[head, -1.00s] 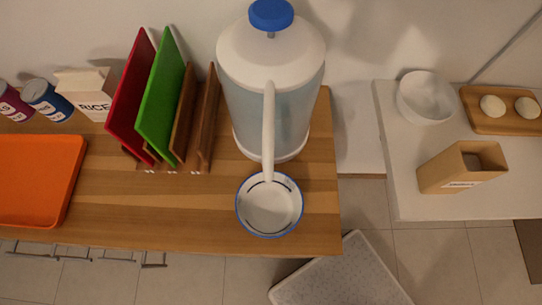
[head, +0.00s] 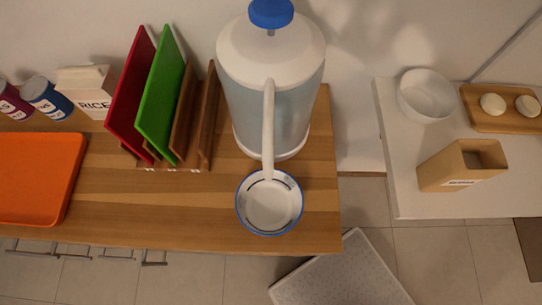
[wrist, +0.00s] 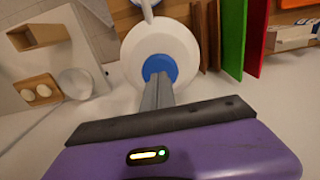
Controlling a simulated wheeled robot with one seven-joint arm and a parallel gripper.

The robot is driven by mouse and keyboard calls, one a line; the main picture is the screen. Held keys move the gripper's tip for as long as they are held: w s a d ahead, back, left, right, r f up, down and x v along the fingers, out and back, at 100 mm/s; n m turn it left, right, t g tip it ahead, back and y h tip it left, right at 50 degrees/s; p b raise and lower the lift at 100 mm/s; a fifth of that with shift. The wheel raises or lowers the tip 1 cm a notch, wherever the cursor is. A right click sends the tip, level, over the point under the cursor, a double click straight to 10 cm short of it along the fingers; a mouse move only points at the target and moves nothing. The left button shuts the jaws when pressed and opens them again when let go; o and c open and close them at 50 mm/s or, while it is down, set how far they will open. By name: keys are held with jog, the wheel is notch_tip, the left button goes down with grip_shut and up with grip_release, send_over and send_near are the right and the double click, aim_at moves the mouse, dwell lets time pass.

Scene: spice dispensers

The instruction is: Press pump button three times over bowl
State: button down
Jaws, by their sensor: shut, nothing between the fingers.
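A large white pump dispenser (head: 272,88) stands upright on the wooden counter, with a blue button (head: 271,13) on a short stem at its top. Its white spout (head: 268,130) reaches forward over a white bowl with a blue rim (head: 270,207). In the wrist view the round white lid (wrist: 135,70) is seen from above, with the blue button (wrist: 160,67) in its middle. My gripper (wrist: 156,78) is shut and empty, its fingertips over the near edge of the button. I cannot tell whether they touch it. The head view does not show my gripper.
Red (head: 131,93) and green (head: 161,95) boards stand in a rack left of the dispenser. An orange tray (head: 38,180) lies farther left. A white side counter (head: 400,185) on the right holds another bowl (head: 427,95) and a wooden box (head: 440,172).

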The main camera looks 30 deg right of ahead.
aim_at(271, 5)
jog(key=shift+f, duration=0.2)
dwell(0.4)
jog(key=shift+f+b, duration=1.6)
jog(key=shift+f, duration=0.1)
jog(key=shift+r+p, duration=1.2)
jog(key=shift+r, duration=0.7)
jog(key=shift+f, duration=0.15)
